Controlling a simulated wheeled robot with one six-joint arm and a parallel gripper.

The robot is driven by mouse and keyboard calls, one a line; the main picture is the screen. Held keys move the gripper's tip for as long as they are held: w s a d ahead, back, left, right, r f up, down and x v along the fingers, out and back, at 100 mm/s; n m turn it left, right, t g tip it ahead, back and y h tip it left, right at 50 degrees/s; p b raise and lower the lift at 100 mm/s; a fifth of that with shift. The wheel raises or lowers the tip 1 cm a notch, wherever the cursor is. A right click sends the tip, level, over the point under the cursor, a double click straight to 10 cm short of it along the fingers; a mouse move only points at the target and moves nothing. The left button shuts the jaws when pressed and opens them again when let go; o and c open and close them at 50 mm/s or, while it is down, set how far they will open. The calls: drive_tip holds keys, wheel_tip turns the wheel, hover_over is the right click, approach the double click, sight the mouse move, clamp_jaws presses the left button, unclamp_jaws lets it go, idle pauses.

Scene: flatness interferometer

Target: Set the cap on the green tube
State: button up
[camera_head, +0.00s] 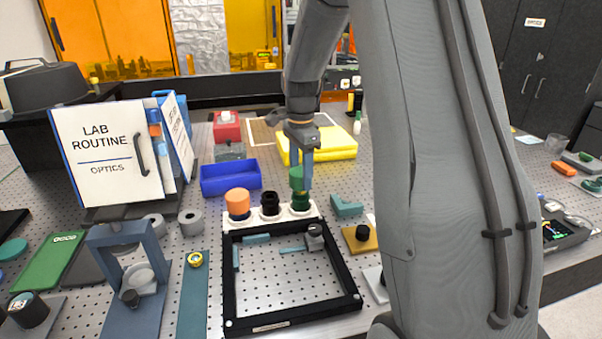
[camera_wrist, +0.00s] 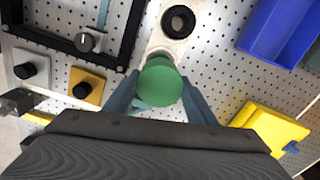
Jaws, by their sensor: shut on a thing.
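A green cap (camera_head: 298,178) is held between the fingers of my gripper (camera_head: 301,184), which is shut on it. In the wrist view the cap's round green top (camera_wrist: 160,82) sits between the two gripper fingers (camera_wrist: 158,96). The green tube (camera_head: 302,204) stands upright at the right end of a white rack (camera_head: 272,222), directly below the cap. A dark band shows between cap and tube. I cannot tell whether they touch. In the wrist view the cap hides the tube's mouth.
A black open tube (camera_head: 270,203) and an orange-capped tube (camera_head: 238,204) stand left in the rack. A black frame (camera_head: 228,285) lies in front. A blue bin (camera_head: 230,179) and a yellow tray (camera_head: 335,146) are behind, a teal block (camera_head: 346,207) to the right.

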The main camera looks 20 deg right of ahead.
drive_tip(key=shift+f+b, duration=0.55)
drive_tip(key=shift+f, duration=1.25)
drive_tip(key=o, duration=1.1)
drive_tip(key=shift+r+b, duration=1.1)
drive_tip(key=shift+r, duration=2.8)
